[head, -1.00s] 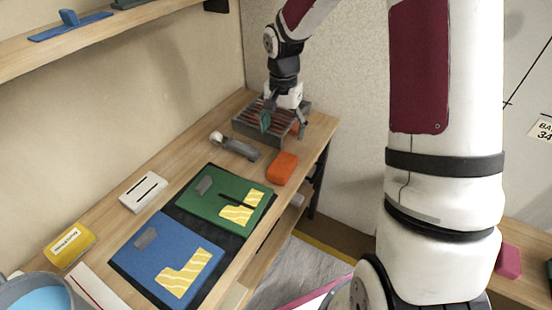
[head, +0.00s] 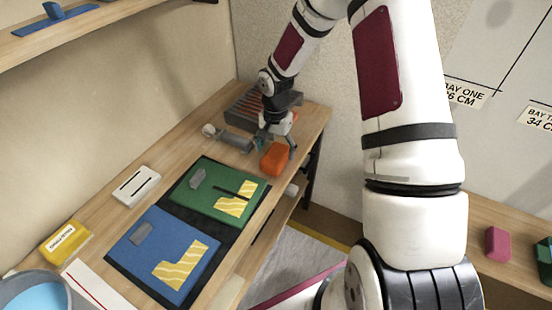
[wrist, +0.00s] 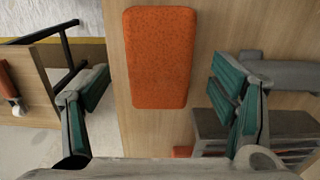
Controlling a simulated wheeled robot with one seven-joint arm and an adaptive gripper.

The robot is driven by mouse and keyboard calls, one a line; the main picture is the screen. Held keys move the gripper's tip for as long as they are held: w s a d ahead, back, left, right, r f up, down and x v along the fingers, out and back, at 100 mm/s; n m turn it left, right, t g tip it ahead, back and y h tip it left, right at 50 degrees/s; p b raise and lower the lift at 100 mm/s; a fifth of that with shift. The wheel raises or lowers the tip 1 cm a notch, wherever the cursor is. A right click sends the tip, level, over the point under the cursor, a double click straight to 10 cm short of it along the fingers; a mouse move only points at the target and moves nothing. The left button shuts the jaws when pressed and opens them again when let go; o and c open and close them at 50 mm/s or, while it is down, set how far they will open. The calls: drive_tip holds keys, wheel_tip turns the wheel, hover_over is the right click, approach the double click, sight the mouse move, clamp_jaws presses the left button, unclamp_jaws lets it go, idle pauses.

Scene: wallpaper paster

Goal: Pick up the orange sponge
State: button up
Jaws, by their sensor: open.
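The orange sponge (head: 274,159) lies on the wooden bench near its right edge, beyond the green board. In the wrist view the sponge (wrist: 160,58) is a rounded orange block, seen from above between the two fingers and ahead of them. My gripper (head: 275,143) is close to the sponge at its far side in the head view. In the wrist view my gripper (wrist: 165,100) is open, with teal pads apart on either side and nothing between them at the tips. I cannot tell how high it is above the bench.
A grey slatted tray (head: 246,107) stands behind my gripper. A grey roller-like tool (head: 228,136) lies left of the sponge. Green (head: 190,205) and blue (head: 135,262) boards lie nearer. The bench edge drops off just right of the sponge.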

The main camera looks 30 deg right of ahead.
drive_tip(key=shift+f, duration=1.5)
drive_tip(key=shift+c, duration=0.3)
drive_tip(key=c, duration=1.1)
